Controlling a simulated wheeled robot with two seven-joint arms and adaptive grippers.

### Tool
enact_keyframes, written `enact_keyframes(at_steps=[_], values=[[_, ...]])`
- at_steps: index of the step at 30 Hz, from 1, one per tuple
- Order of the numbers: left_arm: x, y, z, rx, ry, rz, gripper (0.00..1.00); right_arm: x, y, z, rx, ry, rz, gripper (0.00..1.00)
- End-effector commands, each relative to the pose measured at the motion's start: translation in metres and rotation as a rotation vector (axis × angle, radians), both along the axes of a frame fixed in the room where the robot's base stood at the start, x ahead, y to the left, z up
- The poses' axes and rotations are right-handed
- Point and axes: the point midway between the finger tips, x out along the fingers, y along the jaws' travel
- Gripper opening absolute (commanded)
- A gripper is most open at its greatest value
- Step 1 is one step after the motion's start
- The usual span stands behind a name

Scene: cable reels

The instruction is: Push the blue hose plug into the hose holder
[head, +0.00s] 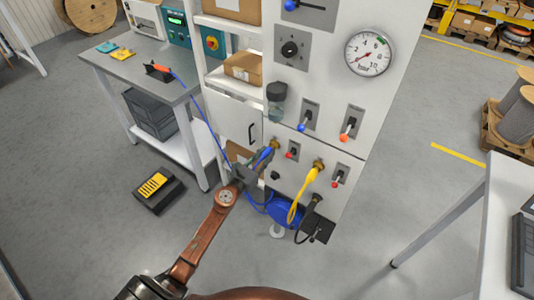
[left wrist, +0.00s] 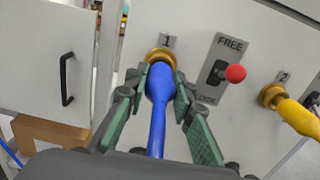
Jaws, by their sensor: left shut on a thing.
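The blue hose plug (left wrist: 159,84) is between the green-padded fingers of my left gripper (left wrist: 158,92), which is shut on it. Its front end meets the brass hose holder (left wrist: 160,56) under the label 1; how deep it sits inside cannot be told. The blue hose (left wrist: 157,135) runs back from the plug toward the camera. In the head view my left gripper (head: 257,165) is at the lower left of the white panel, with the plug (head: 265,154) at the brass holder (head: 274,144). My right gripper is not in view.
A red-knobbed lever (left wrist: 235,73) on a FREE/LOCK plate is right of the holder. A yellow plug (left wrist: 298,117) sits at brass holder 2 (left wrist: 270,95). A cardboard box (left wrist: 48,138) is on the shelf at left. A pressure gauge (head: 368,53) is higher on the panel.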

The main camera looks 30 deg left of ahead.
Motion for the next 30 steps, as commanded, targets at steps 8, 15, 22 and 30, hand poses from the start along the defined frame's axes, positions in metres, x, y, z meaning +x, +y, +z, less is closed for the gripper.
enact_keyframes(at_steps=[8, 15, 22, 30], values=[[0.0, 0.0, 0.0, 0.0, -0.001, 0.001, 0.0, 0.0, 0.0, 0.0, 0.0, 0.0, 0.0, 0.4], [-0.001, 0.001, 0.0, 0.0, 0.0, 0.001, 0.0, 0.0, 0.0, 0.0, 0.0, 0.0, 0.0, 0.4], [-0.006, 0.001, 0.0, 0.0, 0.0, 0.001, 0.0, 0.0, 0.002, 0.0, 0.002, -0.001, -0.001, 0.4], [-0.013, 0.001, 0.0, 0.0, 0.0, 0.001, 0.0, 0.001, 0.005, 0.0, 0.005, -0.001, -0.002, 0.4]])
